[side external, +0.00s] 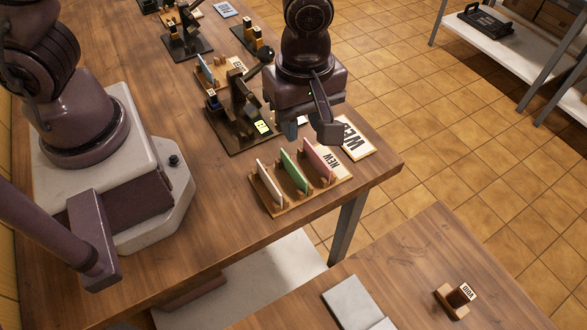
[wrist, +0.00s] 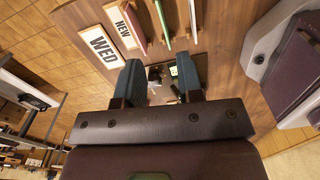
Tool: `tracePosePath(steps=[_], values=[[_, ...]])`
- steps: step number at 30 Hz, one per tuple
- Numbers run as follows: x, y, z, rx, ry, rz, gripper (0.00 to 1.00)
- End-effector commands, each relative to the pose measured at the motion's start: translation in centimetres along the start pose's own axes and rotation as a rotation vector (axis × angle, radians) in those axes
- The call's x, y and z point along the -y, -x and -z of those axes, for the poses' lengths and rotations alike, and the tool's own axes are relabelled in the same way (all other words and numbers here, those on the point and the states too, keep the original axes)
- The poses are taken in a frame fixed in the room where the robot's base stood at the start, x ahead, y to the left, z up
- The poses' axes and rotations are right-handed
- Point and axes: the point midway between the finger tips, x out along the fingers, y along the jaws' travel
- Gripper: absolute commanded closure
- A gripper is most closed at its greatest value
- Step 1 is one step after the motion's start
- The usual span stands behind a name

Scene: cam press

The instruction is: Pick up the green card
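The green card (side external: 294,171) stands on edge in the middle slot of a small wooden rack (side external: 262,200), between a white card (side external: 269,184) and a pink card (side external: 319,160). In the wrist view the green card (wrist: 163,24) shows edge-on near the top, with the pink card (wrist: 137,24) to its left and the white card (wrist: 192,22) to its right. My gripper (side external: 305,134) is above the table, behind the rack in the side view, and apart from the cards. In the wrist view its two fingers (wrist: 164,80) are spread, with nothing seen held between them.
A dark press with a lever (side external: 243,105) stands left of my gripper. More presses stand at the far end. A second table (side external: 420,265) holds a "VOID" holder (side external: 459,299).

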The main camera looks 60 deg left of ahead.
Motion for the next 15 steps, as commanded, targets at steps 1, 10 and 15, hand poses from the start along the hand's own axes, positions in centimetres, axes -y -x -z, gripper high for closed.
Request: tracePosePath(steps=[1, 10, 15], values=[[-0.1, 0.0, 0.0, 0.002, 0.044, -0.004, 0.66], [0.0, -3.7, 0.1, 0.000, 0.103, 0.002, 0.66], [0.0, -6.6, 0.0, 0.000, 0.101, -0.001, 0.66]])
